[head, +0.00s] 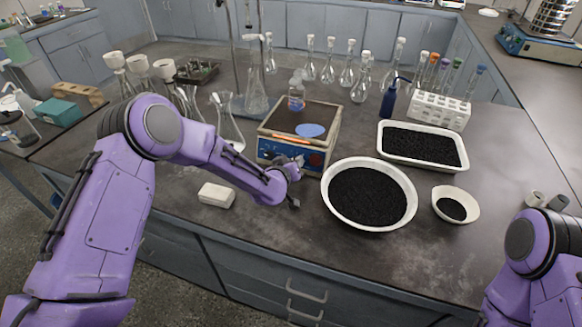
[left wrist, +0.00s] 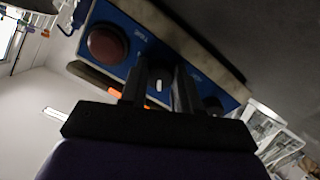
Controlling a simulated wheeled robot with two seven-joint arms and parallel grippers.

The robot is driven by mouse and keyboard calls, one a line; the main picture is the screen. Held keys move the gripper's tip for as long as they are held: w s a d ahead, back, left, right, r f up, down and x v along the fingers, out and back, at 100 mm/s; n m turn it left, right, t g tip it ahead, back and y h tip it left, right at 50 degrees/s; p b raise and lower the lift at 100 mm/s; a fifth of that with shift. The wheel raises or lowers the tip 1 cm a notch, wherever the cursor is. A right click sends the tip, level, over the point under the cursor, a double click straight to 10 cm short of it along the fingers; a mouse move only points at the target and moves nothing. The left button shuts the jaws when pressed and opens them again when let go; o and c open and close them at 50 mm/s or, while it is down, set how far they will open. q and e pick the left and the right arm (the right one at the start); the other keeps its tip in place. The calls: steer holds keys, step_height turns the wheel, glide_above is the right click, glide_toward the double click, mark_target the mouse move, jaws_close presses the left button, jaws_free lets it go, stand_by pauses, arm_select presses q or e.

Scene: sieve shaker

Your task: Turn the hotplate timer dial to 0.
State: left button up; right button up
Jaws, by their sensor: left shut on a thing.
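The hotplate (head: 325,132) is a box with a wooden-looking rim, a dark top and a blue front panel, standing near the middle of the bench. In the left wrist view its blue panel (left wrist: 140,45) runs diagonally, with a round red-brown knob (left wrist: 107,43) at one end and a dark knob (left wrist: 212,104) at the other. My left gripper (head: 294,178) is at the front panel. In the left wrist view its two fingers (left wrist: 160,88) are shut on a dark dial with a white mark between those knobs. The dial's reading cannot be made out. My right gripper is out of frame.
A flask (head: 296,98) and a blue disc (head: 310,130) are on the hotplate. A round white bowl (head: 410,205) of black grains stands close on the right, with a tray (head: 462,158) beyond. A white block (head: 216,195) lies at left. Glassware crowds the back.

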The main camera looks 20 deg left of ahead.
arm_select(q)
steer(key=n+b, duration=0.4)
steer(key=n, duration=0.2)
steer(key=shift+f+n, duration=0.15)
steer(key=shift+n, duration=0.15)
steer(key=n+b, duration=0.2)
steer(key=n, duration=0.2)
steer(key=shift+n, duration=0.3)
steer(key=o, duration=1.1)
steer(key=shift+c, duration=0.2)
